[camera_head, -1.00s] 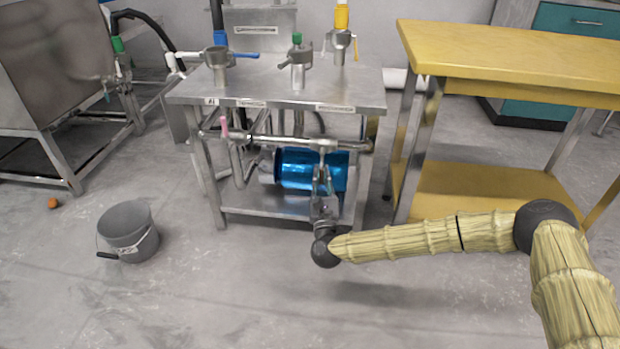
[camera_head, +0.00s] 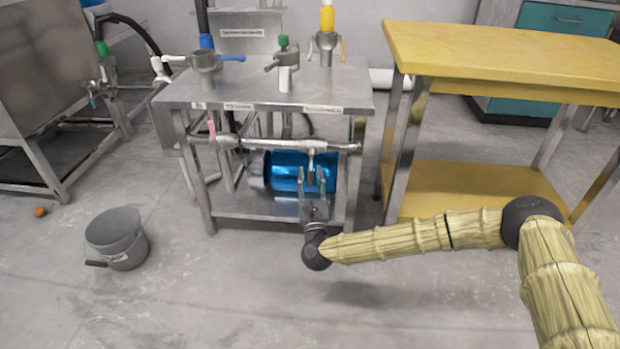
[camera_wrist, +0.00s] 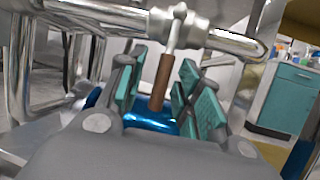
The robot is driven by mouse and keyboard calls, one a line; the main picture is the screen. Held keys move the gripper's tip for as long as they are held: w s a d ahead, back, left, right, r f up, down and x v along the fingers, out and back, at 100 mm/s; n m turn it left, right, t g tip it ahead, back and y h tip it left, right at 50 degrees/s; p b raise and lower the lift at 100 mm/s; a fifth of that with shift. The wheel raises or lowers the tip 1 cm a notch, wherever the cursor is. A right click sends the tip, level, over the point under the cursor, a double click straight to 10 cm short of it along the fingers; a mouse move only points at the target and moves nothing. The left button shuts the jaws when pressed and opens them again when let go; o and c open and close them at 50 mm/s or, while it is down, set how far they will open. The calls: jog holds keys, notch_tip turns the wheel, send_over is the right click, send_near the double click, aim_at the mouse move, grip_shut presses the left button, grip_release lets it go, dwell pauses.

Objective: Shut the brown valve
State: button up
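The brown valve handle (camera_wrist: 161,82) hangs down from a silver valve body (camera_wrist: 178,30) on the horizontal steel pipe (camera_wrist: 115,17). In the head view the handle (camera_head: 311,167) shows small below the pipe (camera_head: 270,144), in front of the blue cylinder. My gripper (camera_wrist: 165,72) is open, its teal-padded fingers on either side of the handle in the wrist view. There is a visible gap on each side; contact cannot be made out. In the head view my gripper (camera_head: 314,186) points up from below the pipe at the table's front.
A blue cylinder (camera_head: 286,171) lies on the steel table's lower shelf behind my gripper. A pink-handled valve (camera_head: 212,130) sits left on the same pipe. A yellow table (camera_head: 500,55) stands right, a grey bucket (camera_head: 116,238) left. The floor in front is clear.

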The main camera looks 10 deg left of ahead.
jog(key=v, duration=1.1)
jog(key=shift+s, duration=0.35)
jog(key=shift+d+f, duration=0.1)
jog(key=shift+f, duration=0.05)
jog(key=s+f+n+g+y+p, duration=0.3)
jog(key=s+f+n+g+p, duration=0.2)
jog(key=s+f+n+g, duration=1.15)
jog(key=s+d+f+n+h+p, duration=0.2)
jog(key=s+d+f+n, duration=0.2)
jog(key=s+d+n, duration=0.7)
jog(key=s+d+r+n+g+h+p, duration=0.1)
jog(key=s+d+r+n+g+h, duration=0.15)
jog(key=s+d, duration=0.55)
jog(key=s+d+r+n+g+h+p, duration=0.1)
jog(key=s+d+r+n+g+h, duration=0.25)
jog(key=d, duration=0.85)
notch_tip(320, 180, up, 36)
jog(key=s+p, duration=0.1)
jog(key=p, duration=3.7)
